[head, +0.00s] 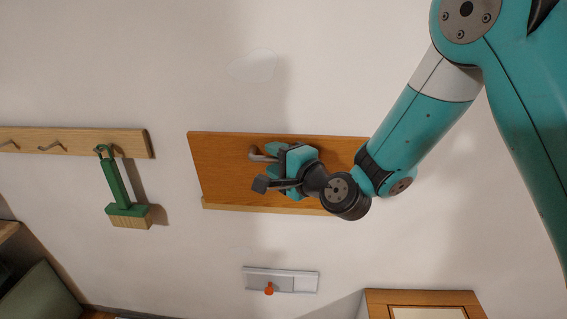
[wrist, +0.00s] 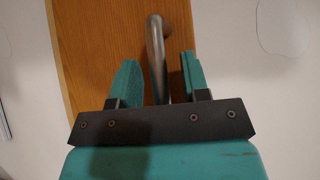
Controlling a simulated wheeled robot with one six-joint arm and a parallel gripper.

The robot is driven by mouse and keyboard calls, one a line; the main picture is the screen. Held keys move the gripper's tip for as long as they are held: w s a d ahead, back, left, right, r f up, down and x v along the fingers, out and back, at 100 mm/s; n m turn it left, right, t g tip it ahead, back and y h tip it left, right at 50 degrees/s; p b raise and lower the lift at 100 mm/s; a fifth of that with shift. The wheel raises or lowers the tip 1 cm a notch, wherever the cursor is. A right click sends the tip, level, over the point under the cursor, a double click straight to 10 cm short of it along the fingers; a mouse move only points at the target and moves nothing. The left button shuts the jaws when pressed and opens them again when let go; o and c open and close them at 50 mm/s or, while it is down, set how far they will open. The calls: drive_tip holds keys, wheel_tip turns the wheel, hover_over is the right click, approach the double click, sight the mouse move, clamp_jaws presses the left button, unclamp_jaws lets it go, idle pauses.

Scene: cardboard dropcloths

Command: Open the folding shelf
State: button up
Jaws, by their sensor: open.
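The folding shelf (head: 228,172) is an orange-brown wooden panel lying flat against the wall, with a paler strip along its lower edge. It also fills the upper middle of the wrist view (wrist: 92,40). A grey bent bar handle (wrist: 155,48) stands out from the panel; its end shows left of my gripper in the head view (head: 256,154). My gripper (wrist: 158,78) is open, with one teal finger on each side of the handle. The handle runs down between the fingers, with visible gaps on both sides. In the head view my gripper (head: 278,160) covers the panel's middle.
A wooden peg rail (head: 80,141) with a hanging green brush (head: 120,192) is on the wall to the left. A white plate (head: 305,282) with an orange knob (head: 269,288) is below the shelf. A wooden frame (head: 425,298) stands at lower right. The wall above is bare.

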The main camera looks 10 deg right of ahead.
drive_tip(key=b+v, duration=1.7)
drive_tip(key=b, duration=0.2)
drive_tip(key=shift+s, duration=0.2)
drive_tip(key=shift+d, duration=0.1)
